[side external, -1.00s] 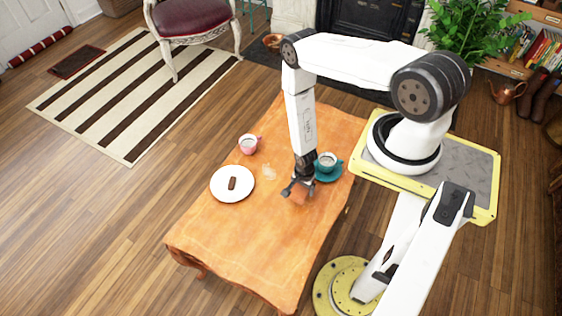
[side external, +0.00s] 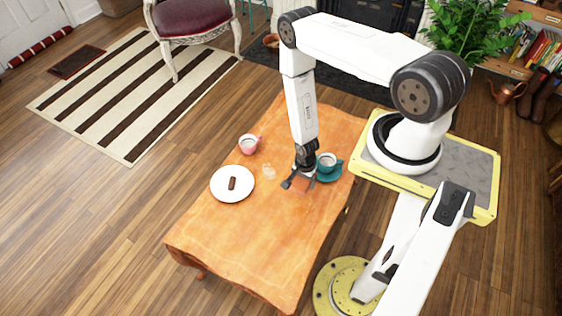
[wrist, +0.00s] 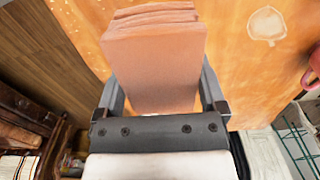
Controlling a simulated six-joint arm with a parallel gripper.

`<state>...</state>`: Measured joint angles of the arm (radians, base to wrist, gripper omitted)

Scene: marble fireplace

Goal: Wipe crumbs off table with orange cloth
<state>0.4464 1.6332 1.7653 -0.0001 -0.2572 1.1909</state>
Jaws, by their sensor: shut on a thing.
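My gripper (side external: 297,183) is over the right part of the wooden table (side external: 240,240), just left of the teal cup. In the wrist view my gripper (wrist: 162,95) is shut on a folded orange cloth (wrist: 155,60), which looks pinkish-orange and stacked in layers. In the side view the cloth (side external: 302,187) is small and mostly hidden by the fingers. Faint specks (wrist: 92,18) show left of the cloth.
A teal cup on a saucer (side external: 328,174) stands close right of my gripper. A pink cup (side external: 248,145) and a white plate (side external: 222,190) with a brown bar (side external: 232,184) are on the left. The table's front part is clear.

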